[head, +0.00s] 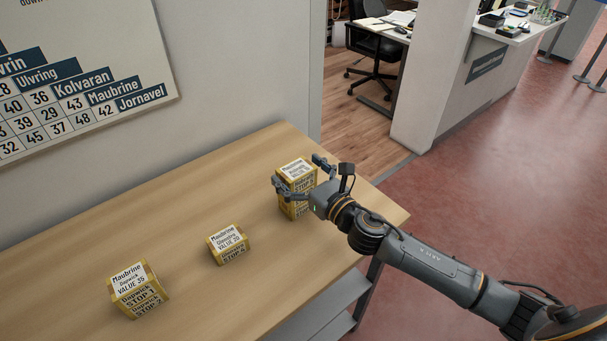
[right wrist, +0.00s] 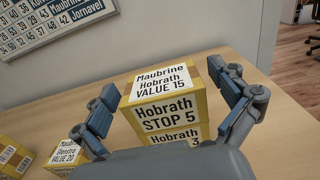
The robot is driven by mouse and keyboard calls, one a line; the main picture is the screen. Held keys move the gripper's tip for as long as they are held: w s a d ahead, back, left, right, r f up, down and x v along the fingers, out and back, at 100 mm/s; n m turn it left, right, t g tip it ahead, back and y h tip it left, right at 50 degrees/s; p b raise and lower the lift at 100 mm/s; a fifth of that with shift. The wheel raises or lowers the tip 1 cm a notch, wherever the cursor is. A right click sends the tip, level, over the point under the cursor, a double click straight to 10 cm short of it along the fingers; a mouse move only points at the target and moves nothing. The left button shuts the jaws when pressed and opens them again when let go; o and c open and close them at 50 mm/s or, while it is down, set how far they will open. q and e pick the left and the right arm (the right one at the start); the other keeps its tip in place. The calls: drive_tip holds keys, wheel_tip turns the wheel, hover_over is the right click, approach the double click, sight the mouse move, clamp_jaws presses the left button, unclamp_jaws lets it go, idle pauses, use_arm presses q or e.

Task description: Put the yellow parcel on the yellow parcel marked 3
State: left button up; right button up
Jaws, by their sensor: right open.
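A yellow parcel marked STOP 5 (right wrist: 172,113), with a white label reading VALUE 15 on top, sits squarely on the yellow parcel marked 3 (right wrist: 172,140). In the head view the two form a stack (head: 297,208) near the far right end of the table. My right gripper (head: 302,173) is open, with one finger on each side of the top parcel. In the right wrist view its fingers (right wrist: 170,92) stand apart from the parcel's sides. The lower parcel's face is partly hidden by my gripper's body. My left gripper is not in view.
A single yellow parcel (head: 228,245) stands mid-table, its number too small to read surely. A stack of STOP 1 (head: 138,290) on STOP 2 (head: 150,309) stands at the front left. The wooden table (head: 190,205) is clear between them. A wall with a sign (head: 75,75) is behind.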

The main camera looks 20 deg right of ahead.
drive_tip(key=shift+s+d, duration=0.1)
drive_tip(key=shift+s, duration=0.15)
drive_tip(key=b+v, duration=0.3)
drive_tip(key=v, duration=0.8)
drive_tip(key=shift+s+r+b, duration=0.2)
drive_tip(key=shift+s+b, duration=0.1)
